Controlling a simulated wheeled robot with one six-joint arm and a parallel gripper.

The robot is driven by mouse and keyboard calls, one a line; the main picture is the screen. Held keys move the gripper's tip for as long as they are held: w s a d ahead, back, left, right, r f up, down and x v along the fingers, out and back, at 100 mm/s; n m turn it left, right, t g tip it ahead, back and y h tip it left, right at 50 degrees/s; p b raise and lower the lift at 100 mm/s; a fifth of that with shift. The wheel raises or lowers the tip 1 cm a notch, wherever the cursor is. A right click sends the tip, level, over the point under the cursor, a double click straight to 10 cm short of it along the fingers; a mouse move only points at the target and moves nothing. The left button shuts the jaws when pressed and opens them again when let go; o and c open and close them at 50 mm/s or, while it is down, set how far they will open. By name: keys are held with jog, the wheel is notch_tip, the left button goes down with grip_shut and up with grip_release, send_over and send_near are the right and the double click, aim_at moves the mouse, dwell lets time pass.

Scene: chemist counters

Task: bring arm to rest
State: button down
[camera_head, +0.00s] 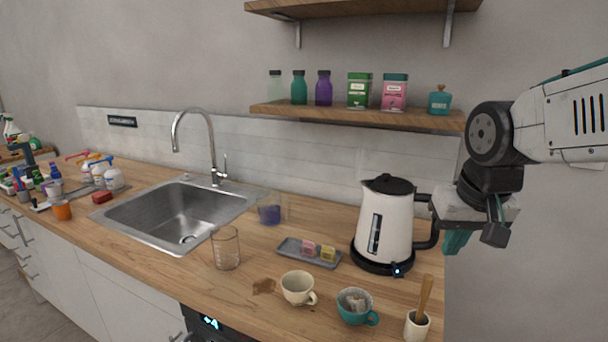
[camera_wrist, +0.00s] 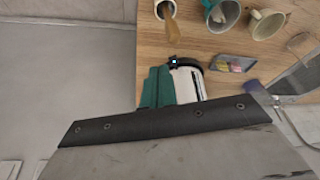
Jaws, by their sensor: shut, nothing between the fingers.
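My gripper (camera_head: 455,242) hangs at the right of the head view, its teal fingers shut and empty. It is in the air to the right of the white kettle (camera_head: 385,222), near the kettle's black handle. In the wrist view the teal fingers (camera_wrist: 156,88) show beside the kettle (camera_wrist: 187,84), which is largely hidden by my gripper's body. The kettle sits on its black base with a small blue light.
On the wooden counter (camera_head: 190,283) stand a cream cup (camera_head: 298,288), a teal cup (camera_head: 355,306), a small pot with a wooden pestle (camera_head: 417,322), a grey tray (camera_head: 290,247) and a glass beaker (camera_head: 226,250). A shelf (camera_head: 380,116) with jars is above. The sink (camera_head: 180,212) is left.

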jog(key=s+f+g, duration=0.1)
jog(key=s, duration=0.7)
jog(key=s+d+f+g, duration=0.1)
jog(key=s+f, duration=0.1)
jog(key=s, duration=0.7)
jog(key=shift+s+d+n, duration=0.2)
jog(key=shift+d+n, duration=0.05)
jog(key=shift+n, duration=0.15)
